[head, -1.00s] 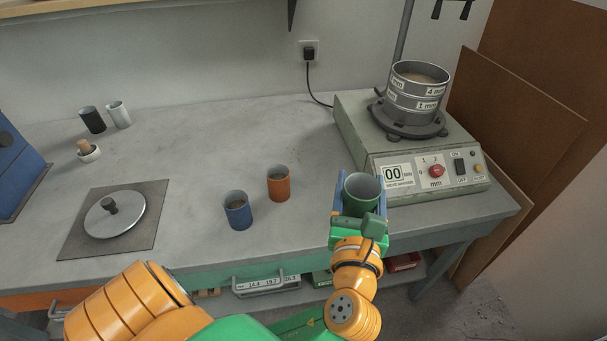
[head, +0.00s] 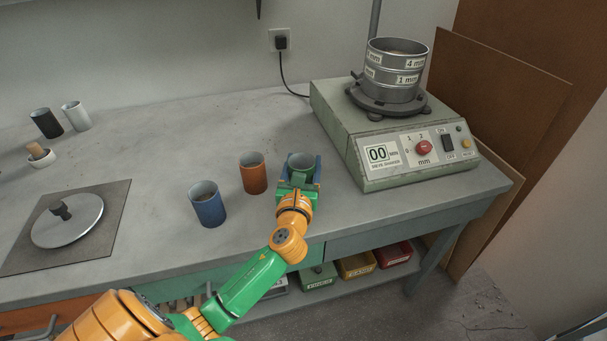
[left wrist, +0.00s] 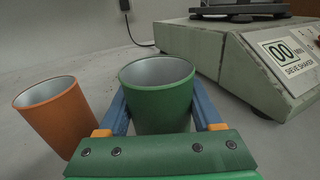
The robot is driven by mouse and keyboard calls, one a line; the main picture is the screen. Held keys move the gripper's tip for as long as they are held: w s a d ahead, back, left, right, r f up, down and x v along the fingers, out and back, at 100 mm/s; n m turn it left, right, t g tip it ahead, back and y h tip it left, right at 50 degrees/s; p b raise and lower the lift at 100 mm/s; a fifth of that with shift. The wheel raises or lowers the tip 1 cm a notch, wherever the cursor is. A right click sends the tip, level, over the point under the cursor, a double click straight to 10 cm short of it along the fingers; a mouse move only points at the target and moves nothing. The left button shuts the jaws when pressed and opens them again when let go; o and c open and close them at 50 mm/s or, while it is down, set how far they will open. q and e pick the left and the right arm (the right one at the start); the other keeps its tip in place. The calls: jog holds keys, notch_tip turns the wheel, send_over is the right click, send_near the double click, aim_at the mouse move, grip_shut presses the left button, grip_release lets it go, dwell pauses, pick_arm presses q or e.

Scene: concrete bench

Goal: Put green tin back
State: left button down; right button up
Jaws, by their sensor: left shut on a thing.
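The green tin (head: 301,163) is at the middle of the bench, right of the orange tin (head: 253,173). It also shows in the left wrist view (left wrist: 158,98), upright and empty-looking inside, between the two blue fingers. My left gripper (head: 299,178) is shut on the green tin. In the head view its lower part is hidden by the gripper, and I cannot tell whether its base touches the bench. The orange tin also shows in the left wrist view (left wrist: 60,118), just left of the gripper. The blue tin (head: 208,207) stands farther left. My right gripper is not in view.
The sieve shaker (head: 375,155) with stacked sieves (head: 396,75) stands on the right. A black tin (head: 46,123) and a white tin (head: 76,115) stand at the back left. A lid (head: 67,222) lies on a dark mat. The bench behind the green tin is clear.

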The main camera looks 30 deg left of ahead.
pick_arm(q)
jog(key=shift+f, duration=0.75)
jog(key=shift+r, duration=0.1)
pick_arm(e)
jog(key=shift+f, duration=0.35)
pick_arm(q)
jog(key=shift+c, duration=0.3)
grip_release()
jog(key=shift+r, duration=0.1)
jog(key=v, duration=1.2)
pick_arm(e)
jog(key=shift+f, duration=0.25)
